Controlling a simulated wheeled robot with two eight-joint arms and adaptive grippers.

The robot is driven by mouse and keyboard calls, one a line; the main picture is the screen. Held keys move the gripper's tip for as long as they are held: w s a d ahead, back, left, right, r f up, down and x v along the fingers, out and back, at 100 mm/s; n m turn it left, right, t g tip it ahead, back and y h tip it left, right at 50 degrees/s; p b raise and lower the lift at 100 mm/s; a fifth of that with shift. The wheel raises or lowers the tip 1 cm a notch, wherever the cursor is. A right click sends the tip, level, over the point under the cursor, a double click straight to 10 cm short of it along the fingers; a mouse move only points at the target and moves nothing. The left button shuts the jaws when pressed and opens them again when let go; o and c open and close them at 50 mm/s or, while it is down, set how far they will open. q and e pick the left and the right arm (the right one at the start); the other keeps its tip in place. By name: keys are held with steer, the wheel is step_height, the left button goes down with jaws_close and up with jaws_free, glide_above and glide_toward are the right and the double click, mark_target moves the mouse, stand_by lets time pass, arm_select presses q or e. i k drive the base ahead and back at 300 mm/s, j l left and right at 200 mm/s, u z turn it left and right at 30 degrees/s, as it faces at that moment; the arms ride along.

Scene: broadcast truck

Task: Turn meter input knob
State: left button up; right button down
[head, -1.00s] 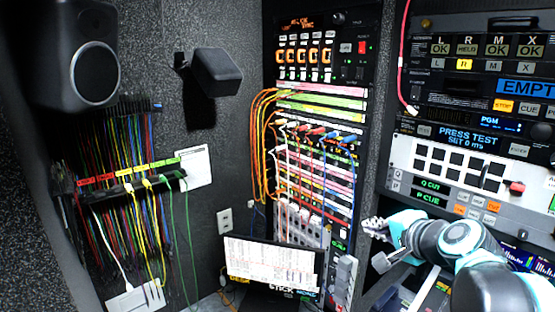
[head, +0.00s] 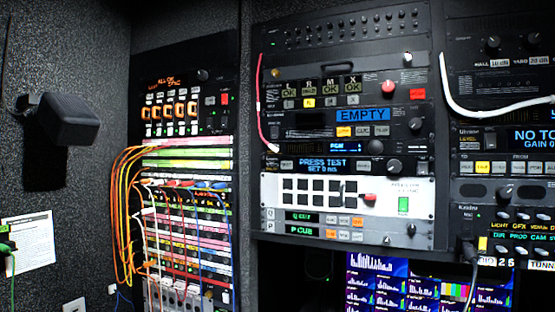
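No knob carries a label that I can read as meter input. The right rack's top unit has two dark knobs (head: 492,43) (head: 533,38). Neither of my grippers is in view.
A red cable (head: 261,100) hangs at the centre rack's left edge. A white cable (head: 490,112) loops across the right rack. Orange cables (head: 122,215) run down the left patch rack. A monitor with meter bars (head: 378,285) sits below. A black speaker (head: 68,122) juts from the left wall.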

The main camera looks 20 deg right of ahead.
mark_target(387, 88)
steer(key=z, duration=1.25)
